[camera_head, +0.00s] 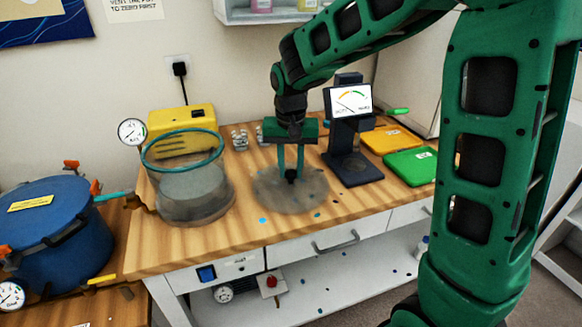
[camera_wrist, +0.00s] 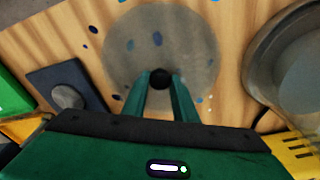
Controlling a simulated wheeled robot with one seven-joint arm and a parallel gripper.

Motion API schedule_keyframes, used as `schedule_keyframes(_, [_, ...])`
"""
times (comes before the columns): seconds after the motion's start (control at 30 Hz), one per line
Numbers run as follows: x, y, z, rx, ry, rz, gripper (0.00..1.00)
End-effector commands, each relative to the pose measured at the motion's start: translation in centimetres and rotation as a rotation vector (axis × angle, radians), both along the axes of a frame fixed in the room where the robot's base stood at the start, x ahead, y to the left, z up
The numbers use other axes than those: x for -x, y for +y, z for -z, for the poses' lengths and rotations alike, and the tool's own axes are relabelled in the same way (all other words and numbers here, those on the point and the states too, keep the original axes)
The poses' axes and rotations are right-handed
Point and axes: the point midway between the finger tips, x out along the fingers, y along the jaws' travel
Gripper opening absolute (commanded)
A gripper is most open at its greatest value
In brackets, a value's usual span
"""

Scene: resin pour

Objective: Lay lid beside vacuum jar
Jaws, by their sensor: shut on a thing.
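The lid is a clear, greyish round disc (camera_head: 308,193) with a dark knob at its middle, low over the wooden bench; I cannot tell whether it touches the wood. My gripper (camera_head: 291,178) points down and is shut on the knob. In the wrist view the fingers (camera_wrist: 160,84) hold the black knob, and the lid (camera_wrist: 190,40) spreads out beyond them. The vacuum jar (camera_head: 190,196) stands to the left of the lid, apart from it, with a teal ring (camera_head: 222,150) around its upper rim. The jar also shows at the right of the wrist view (camera_wrist: 262,72).
A dark gauge stand (camera_head: 352,170) is close to the lid's right. Orange (camera_head: 390,139) and green (camera_head: 412,166) flat items lie farther right. A yellow pump-like box (camera_head: 182,125) is behind the jar. A blue pot (camera_head: 50,225) stands at far left. The bench's front edge is near the lid.

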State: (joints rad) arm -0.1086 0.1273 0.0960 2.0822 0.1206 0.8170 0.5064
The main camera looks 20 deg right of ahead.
Motion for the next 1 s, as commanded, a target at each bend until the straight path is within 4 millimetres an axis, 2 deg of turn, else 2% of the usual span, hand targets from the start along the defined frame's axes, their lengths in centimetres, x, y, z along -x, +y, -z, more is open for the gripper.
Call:
schedule_keyframes(0.23, [0.0, 0.0, 0.4, 0.000, 0.000, 0.000, 0.00])
schedule_keyframes(0.27, [0.0, 0.0, 0.4, -0.001, -0.001, 0.000, 0.33])
schedule_keyframes(0.3, [0.0, 0.0, 0.4, 0.000, -0.001, 0.000, 0.42])
schedule_keyframes(0.33, [0.0, 0.0, 0.4, 0.000, -0.001, 0.000, 0.47])
schedule_keyframes(0.67, [0.0, 0.0, 0.2, 0.000, 0.000, 0.000, 0.47])
schedule_keyframes(1.0, [-0.1, 0.0, -2.6, 0.000, -0.002, -0.001, 0.47])
